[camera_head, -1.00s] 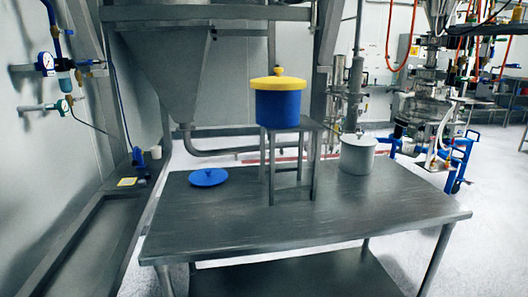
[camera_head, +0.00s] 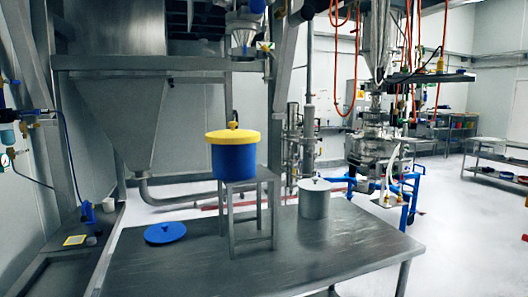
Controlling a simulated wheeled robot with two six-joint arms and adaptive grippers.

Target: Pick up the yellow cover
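The yellow cover (camera_head: 232,136) is a flat round lid with a small knob on top. It sits on the blue pot (camera_head: 234,161). The pot stands upright on a small grey metal stand (camera_head: 251,206) on the steel table (camera_head: 330,258). Neither of my grippers shows in the head view.
A blue lid (camera_head: 165,233) lies flat on the table left of the stand. A light grey lidded pot (camera_head: 314,199) stands to its right. The front of the table is clear. Metal frame posts and a hopper (camera_head: 118,115) rise behind the table.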

